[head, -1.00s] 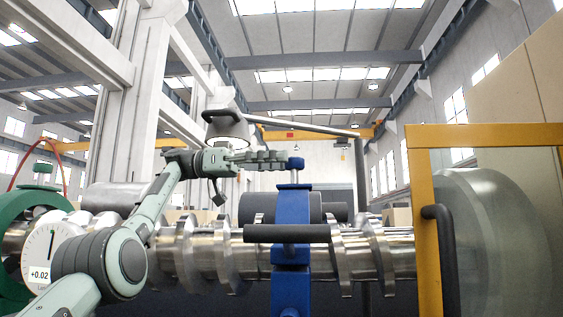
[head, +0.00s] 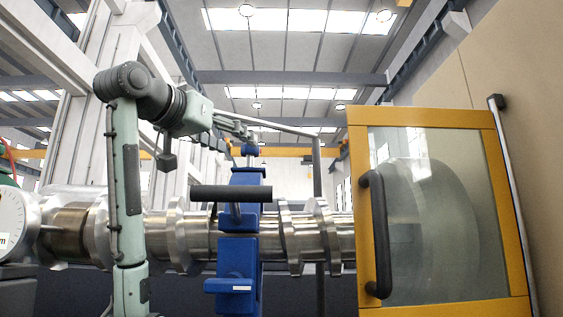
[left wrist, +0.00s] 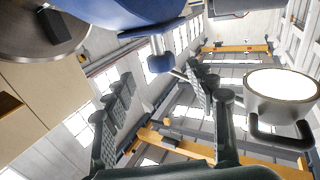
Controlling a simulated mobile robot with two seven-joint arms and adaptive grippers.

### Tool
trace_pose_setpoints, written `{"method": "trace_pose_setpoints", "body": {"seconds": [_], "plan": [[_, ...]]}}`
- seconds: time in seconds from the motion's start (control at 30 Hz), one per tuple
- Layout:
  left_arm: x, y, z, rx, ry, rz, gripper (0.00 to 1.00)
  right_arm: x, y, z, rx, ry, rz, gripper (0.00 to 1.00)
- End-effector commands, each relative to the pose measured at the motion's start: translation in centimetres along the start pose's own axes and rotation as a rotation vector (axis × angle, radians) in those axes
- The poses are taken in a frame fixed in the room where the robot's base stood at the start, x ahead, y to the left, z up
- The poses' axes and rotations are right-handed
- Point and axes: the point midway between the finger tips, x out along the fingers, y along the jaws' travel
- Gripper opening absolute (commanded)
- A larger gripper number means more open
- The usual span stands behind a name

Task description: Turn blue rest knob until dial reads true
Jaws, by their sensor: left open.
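The blue rest (head: 240,230) stands around the steel crankshaft (head: 195,235), with its blue knob (head: 250,149) on top. My left gripper (head: 248,133) is open and empty, its fingers just above and left of the knob in the head view. In the left wrist view, the fingers of my left gripper (left wrist: 160,88) are spread wide. The knob (left wrist: 160,56) shows beyond the gap between them and looks apart from both. The white dial (head: 8,225) is cut off by the left edge of the head view, so its reading cannot be read. My right gripper is not in view.
A yellow-framed glass door (head: 355,215) with a black handle (head: 377,235) stands to the right. A dark horizontal bar (head: 228,194) crosses in front of the rest. Open air surrounds the knob.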

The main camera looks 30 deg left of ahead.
Motion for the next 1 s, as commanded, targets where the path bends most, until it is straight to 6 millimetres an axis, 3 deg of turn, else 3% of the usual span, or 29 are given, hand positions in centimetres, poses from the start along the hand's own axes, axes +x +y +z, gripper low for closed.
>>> {"method": "trace_pose_setpoints", "body": {"seconds": [0.5, 0.87, 1.0], "plan": [[6.8, 0.0, -0.1, 0.0, -0.001, -0.001, 0.56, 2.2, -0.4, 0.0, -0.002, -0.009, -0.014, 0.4], [7.6, 0.0, 0.0, 0.001, 0.0, -0.002, 0.56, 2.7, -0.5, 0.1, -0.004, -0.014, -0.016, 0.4], [7.5, 0.0, 0.0, 0.001, 0.001, -0.001, 0.4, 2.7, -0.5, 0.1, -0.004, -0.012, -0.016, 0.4]]}}
